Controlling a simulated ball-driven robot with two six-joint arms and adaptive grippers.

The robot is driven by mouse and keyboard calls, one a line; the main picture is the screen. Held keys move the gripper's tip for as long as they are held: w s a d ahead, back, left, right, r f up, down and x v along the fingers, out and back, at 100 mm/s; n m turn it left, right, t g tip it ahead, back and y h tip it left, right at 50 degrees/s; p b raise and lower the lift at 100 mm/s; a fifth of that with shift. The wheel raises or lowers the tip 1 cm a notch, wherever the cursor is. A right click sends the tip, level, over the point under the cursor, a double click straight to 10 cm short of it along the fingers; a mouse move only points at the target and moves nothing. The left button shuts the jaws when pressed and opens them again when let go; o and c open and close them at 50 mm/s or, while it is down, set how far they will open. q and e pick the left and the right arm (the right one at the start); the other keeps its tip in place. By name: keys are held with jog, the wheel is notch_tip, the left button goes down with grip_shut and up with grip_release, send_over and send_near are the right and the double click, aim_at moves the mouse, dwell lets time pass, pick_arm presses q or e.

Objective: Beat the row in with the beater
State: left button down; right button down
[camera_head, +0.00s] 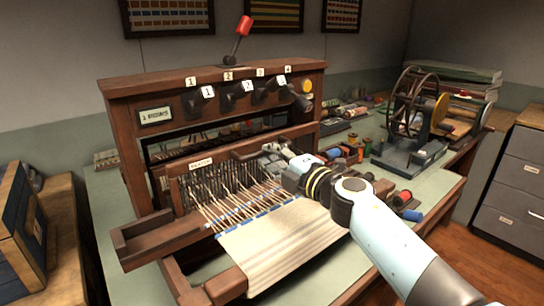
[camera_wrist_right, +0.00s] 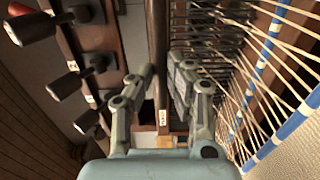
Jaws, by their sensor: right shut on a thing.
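The loom's beater (camera_head: 200,164) is a dark wooden bar with a white label, standing across the warp threads (camera_head: 225,200). My right gripper (camera_head: 274,150) is at the right part of its top bar. In the right wrist view, the fingers lie on both sides of the beater bar (camera_wrist_right: 157,40) and are shut on it. The cream woven cloth (camera_head: 280,245) lies in front, with a blue-and-white row (camera_head: 250,218) along its far edge. A gap of bare threads shows between beater and row. My left gripper is out of view.
Numbered dark knobs (camera_head: 240,92) and a red-tipped lever (camera_head: 241,30) are on the loom's upper frame. A wooden trough (camera_head: 150,240) juts out at the left. Spools (camera_head: 355,147) and a wheeled winder (camera_head: 412,115) stand to the right.

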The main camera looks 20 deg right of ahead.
jog(key=shift+p+v, duration=0.6)
jog(key=shift+v, duration=0.9)
jog(key=shift+p+v, duration=0.55)
jog(key=shift+v, duration=4.35)
jog(key=v, duration=0.3)
jog(key=shift+s, duration=0.15)
jog(key=shift+r, duration=0.1)
